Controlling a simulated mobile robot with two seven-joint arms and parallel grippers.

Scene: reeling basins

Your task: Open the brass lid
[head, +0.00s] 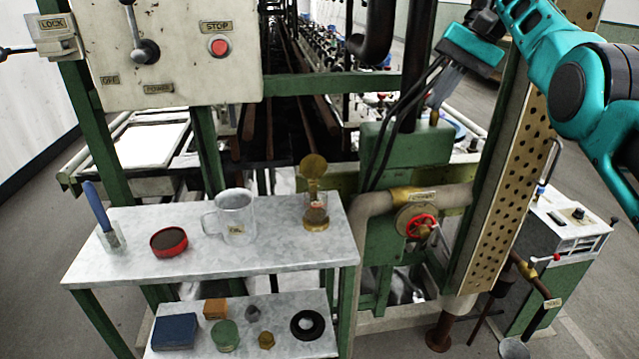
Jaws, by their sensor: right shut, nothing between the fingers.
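The brass lid (313,166) is a round disc standing raised and tilted up above a small brass and glass jar (316,214). The jar stands at the right end of the marble table top, and its mouth looks uncovered. My right gripper (437,101) comes in from the upper right with its fingers pointing down. It is shut and empty, in front of the green machine post, to the right of the lid and apart from it in the picture. Cables partly overlap the area beside it. My left gripper is not in view.
The marble table (275,259) also bears a glass mug (236,217), a red tin (169,242) and a blue-handled tool (98,207). A lower shelf holds several small items. A red valve wheel (420,227) and pipe stand to the right, beside a perforated column (497,190).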

